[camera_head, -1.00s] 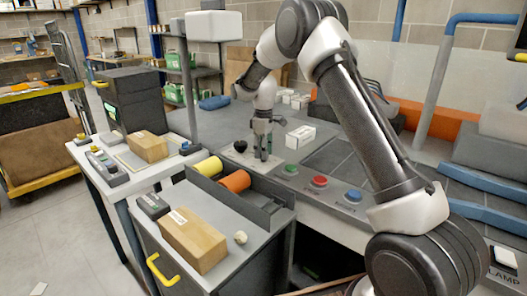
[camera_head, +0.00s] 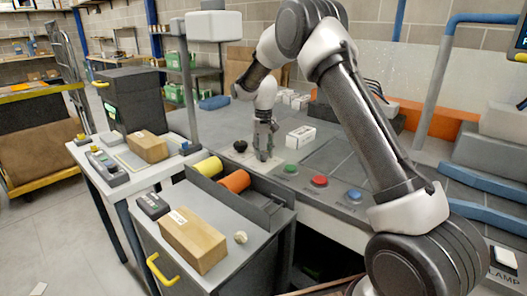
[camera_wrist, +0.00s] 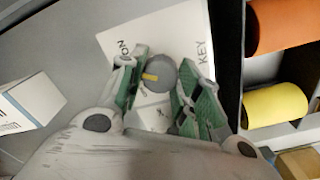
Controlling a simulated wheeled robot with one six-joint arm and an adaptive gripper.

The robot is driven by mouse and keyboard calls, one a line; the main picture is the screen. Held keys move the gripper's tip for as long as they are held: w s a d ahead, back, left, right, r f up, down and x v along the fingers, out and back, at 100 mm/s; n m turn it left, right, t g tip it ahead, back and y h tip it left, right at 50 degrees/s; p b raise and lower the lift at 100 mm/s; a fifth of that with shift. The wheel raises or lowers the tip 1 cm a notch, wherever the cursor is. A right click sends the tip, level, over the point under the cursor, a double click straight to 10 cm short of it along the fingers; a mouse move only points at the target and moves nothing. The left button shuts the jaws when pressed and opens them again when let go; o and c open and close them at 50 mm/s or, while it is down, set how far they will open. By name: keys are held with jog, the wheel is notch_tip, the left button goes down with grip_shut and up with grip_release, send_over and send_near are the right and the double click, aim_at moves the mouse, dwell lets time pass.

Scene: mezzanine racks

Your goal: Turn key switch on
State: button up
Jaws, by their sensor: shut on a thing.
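The key switch (camera_wrist: 161,70) is a round grey knob with a short yellow mark, seen in the wrist view on a white plate (camera_wrist: 196,38) lettered ON and KEY. The yellow mark lies left of the knob's centre, with the ON lettering up and to its left. My gripper (camera_wrist: 163,84) has its green-padded fingers on both sides of the knob and is shut on it. In the head view my gripper (camera_head: 263,154) points down at the grey bench top, and the knob cannot be made out there.
A black knob (camera_head: 240,146) stands just left of my gripper. Green (camera_head: 290,169), red (camera_head: 319,181) and blue (camera_head: 353,195) buttons line the bench's front edge to the right. A white box (camera_head: 301,136) lies behind them. Orange (camera_head: 235,181) and yellow (camera_head: 208,167) rolls lie in front.

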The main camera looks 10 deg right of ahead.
aim_at(264, 152)
jog(key=shift+m, duration=1.1)
jog(key=o, duration=1)
jog(key=shift+o, duration=0.2)
jog(key=shift+r, duration=0.1)
notch_tip(264, 152, up, 7)
jog(key=shift+r, duration=0.2)
